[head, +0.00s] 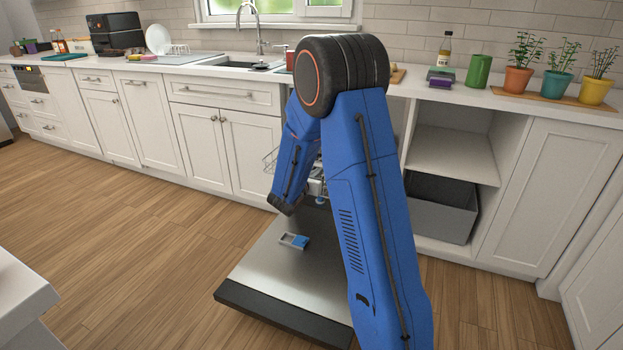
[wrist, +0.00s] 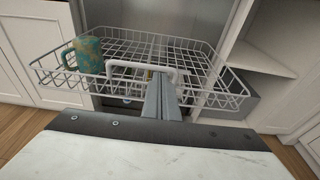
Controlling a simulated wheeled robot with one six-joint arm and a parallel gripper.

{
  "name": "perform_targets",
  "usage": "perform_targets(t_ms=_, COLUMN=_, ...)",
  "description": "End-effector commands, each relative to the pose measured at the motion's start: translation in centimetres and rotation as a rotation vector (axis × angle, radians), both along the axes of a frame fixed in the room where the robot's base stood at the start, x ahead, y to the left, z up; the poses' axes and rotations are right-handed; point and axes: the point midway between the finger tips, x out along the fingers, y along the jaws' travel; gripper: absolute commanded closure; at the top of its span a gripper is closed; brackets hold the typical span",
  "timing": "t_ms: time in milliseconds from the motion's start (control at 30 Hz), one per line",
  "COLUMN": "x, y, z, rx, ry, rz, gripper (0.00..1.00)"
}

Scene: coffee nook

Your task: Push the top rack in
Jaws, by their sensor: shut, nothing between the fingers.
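The top rack (wrist: 205,62) is a white wire basket, pulled out of the dishwasher, with a white handle (wrist: 125,66) on its front.
The open dishwasher door (head: 270,270) lies low and flat, with a small blue and grey piece (head: 294,241) on it. To the right is an open shelf (head: 455,155) with a grey bin (head: 440,208) below. Wood floor is clear at the left.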

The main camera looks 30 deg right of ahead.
Motion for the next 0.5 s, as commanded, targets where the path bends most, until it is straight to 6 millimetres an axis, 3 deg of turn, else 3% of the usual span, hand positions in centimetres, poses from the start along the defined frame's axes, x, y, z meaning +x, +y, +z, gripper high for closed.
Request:
perform_targets(t_ms=200, x=1.7, y=-2.3, z=-0.6, rx=0.001, ry=0.001, rz=-0.001, gripper=1.0)
perform_targets(t_ms=500, x=2.5, y=-3.2, z=-0.8, rx=0.0, ry=0.0, rz=0.0, gripper=1.0)
